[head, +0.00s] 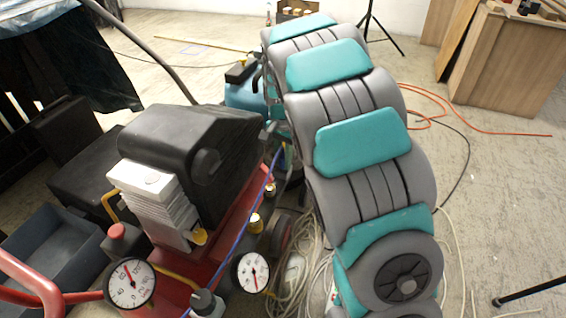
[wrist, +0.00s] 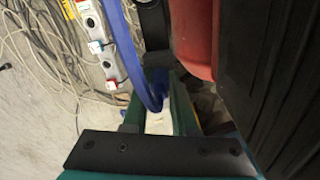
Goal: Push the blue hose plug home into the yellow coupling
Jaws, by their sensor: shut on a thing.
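My gripper (wrist: 158,112) shows in the wrist view, with its teal fingers closed around the end of the blue hose (wrist: 128,50). A darker blue piece, likely the plug (wrist: 157,80), shows at the fingers, partly hidden by them. In the head view, a thin blue hose (head: 265,180) runs down along the red frame. No yellow coupling shows clearly in the wrist view.
A compressor with a black cover (head: 205,150), red frame and dial gauges (head: 130,283) stands left of my arm. Beige hose coils (wrist: 60,70) and a power strip (wrist: 105,40) lie on the floor. A red body (wrist: 195,35) and black ribbed surface (wrist: 285,90) are close to my gripper.

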